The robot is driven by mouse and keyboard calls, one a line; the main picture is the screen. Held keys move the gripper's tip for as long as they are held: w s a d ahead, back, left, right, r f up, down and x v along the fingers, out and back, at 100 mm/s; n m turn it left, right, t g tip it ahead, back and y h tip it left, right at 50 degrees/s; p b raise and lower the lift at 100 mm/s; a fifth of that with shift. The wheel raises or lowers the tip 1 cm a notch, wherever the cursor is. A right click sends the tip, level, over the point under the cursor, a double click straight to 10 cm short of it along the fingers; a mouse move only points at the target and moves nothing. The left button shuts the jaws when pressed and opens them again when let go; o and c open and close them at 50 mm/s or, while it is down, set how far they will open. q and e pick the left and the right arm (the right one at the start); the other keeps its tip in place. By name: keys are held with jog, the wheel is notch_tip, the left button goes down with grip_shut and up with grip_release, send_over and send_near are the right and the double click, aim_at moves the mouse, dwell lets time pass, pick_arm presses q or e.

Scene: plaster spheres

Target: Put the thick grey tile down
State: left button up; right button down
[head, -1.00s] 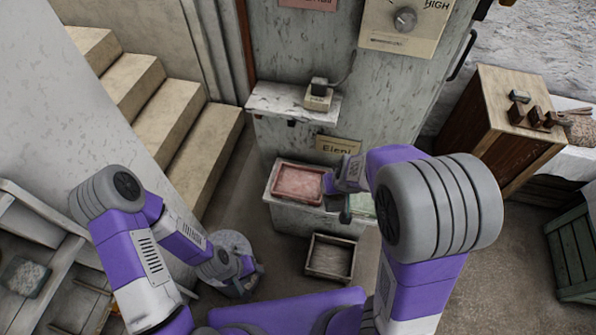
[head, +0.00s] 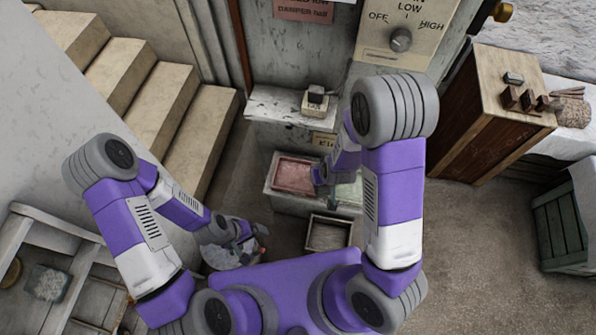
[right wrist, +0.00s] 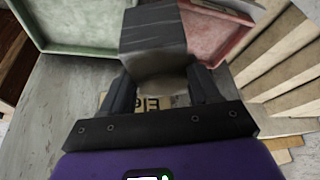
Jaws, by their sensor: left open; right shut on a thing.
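The thick grey tile (right wrist: 155,35) is a dark grey block, seen in the right wrist view between the two fingers of my right gripper (right wrist: 163,92). The right gripper is shut on it. Behind the tile are a green tray (right wrist: 75,50) on the left and a red tray (right wrist: 232,38) on the right; I cannot tell how high the tile is above them. In the head view my right gripper (head: 319,176) is by the right edge of the red tray (head: 277,191), with the tile not clearly visible. My left gripper (head: 245,232) is open, low at the left.
The green tray (head: 349,193) is partly hidden by my right arm. A shallow wooden crate (head: 328,236) is on the floor below the trays. Stairs (head: 150,120) rise at the left, and a wooden cabinet (head: 480,140) stands at the right.

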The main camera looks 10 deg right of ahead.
aim_at(317, 195)
jog(key=s+a+p, duration=0.1)
jog(key=s+f+p, duration=0.1)
jog(key=s+p, duration=0.1)
jog(key=s+a+p, duration=0.1)
jog(key=s, duration=0.1)
jog(key=shift+s+a+f, duration=0.1)
jog(key=shift+a+f, duration=0.25)
jog(key=shift+f, duration=0.05)
jog(key=s+a+p, duration=0.3)
jog(key=s+p, duration=0.1)
jog(key=s, duration=0.1)
jog(key=shift+w+a+f+b, duration=0.2)
jog(key=shift+w+f+b, duration=0.45)
jog(key=shift+w+b, duration=1.85)
jog(key=shift+w+a+f+b, duration=0.15)
jog(key=shift+w+f+b, duration=0.5)
jog(key=shift+w+b, duration=1.85)
jog(key=shift+w+a+f+b, duration=0.2)
jog(key=shift+w+f+b, duration=0.45)
jog(key=shift+w+b, duration=1.85)
jog(key=shift+w+p, duration=0.85)
jog(key=shift+p, duration=0.15)
